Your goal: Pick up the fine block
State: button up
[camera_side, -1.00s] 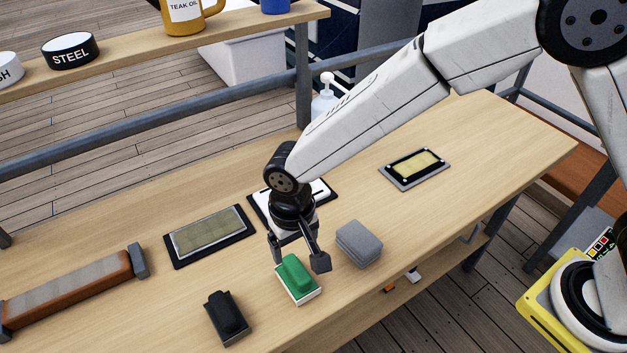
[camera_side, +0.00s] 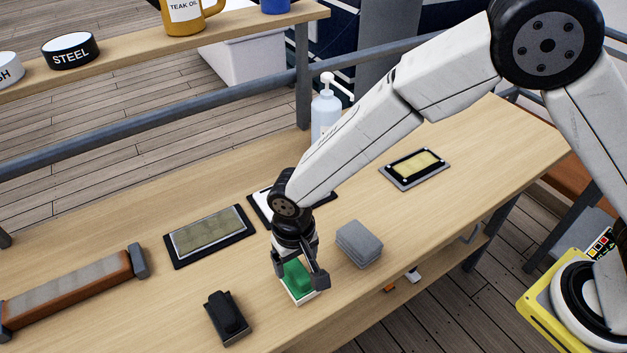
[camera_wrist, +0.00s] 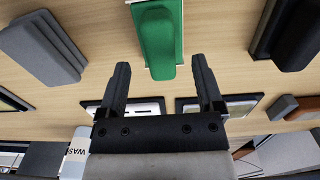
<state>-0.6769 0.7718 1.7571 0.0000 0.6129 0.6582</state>
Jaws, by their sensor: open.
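A green-topped block with a white base (camera_side: 297,281) sits on the workbench; the wrist view shows its green top (camera_wrist: 160,40) too. No label tells which block is the fine one. My gripper (camera_side: 299,273) is open and empty, low over the green-topped block, its fingers on either side of it in the side view. In the wrist view, my gripper's fingers (camera_wrist: 160,68) are spread wider than the green block. A black block (camera_side: 227,314) lies to its left and a grey block (camera_side: 358,244) to its right.
A framed plate (camera_side: 209,236), a long brown-sided stone (camera_side: 70,292) and a small yellowish plate (camera_side: 415,167) lie on the bench (camera_side: 480,150). A white pump bottle (camera_side: 326,112) stands behind my arm. The front bench edge is near the blocks.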

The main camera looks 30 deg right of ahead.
aim_at(296, 268)
jog(key=shift+f, duration=1.55)
grip_shut()
